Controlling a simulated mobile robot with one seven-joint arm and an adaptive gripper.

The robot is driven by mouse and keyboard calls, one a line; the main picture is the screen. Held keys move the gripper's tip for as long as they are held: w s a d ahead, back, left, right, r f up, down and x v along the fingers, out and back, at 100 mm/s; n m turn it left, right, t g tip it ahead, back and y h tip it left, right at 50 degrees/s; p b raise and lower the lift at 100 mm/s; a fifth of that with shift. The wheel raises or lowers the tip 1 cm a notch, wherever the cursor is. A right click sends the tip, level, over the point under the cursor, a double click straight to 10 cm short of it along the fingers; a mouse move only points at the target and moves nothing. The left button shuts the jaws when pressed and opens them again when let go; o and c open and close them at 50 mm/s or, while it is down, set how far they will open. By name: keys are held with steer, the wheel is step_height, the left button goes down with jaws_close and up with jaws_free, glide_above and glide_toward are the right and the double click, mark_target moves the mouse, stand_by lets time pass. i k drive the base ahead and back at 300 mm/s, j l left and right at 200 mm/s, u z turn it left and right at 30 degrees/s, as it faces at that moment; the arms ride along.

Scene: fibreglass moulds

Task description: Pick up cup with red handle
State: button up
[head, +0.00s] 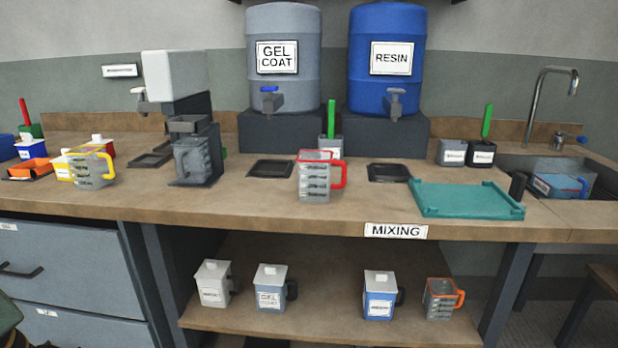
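The cup with the red handle (314,180) stands upright on the wooden bench top, near the middle. It is a clear, greyish measuring cup with dark markings, a red rim and a red handle on its right side. Nothing stands in front of it. A similar cup with a yellow rim and handle (90,172) stands at the left of the bench. Another with an orange handle (439,301) is on the lower shelf at the right. My gripper is not in view.
A teal tray (466,200) lies right of the red-handled cup. A dispenser (190,120) stands to its left. Grey gel coat (283,90) and blue resin (388,85) drums stand behind. A sink (560,168) is at right. The bench front before the cup is clear.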

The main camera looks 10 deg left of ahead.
mark_target(314, 166)
steer(key=i+j, duration=0.1)
steer(key=j, duration=0.3)
steer(key=i+j, duration=0.1)
steer(key=j, duration=0.35)
steer(key=j+z, duration=0.3)
steer(key=z, duration=0.15)
steer(key=i+j+z, duration=0.1)
steer(key=j+z, duration=0.35)
steer(key=l+z, duration=0.1)
steer(key=z, duration=0.65)
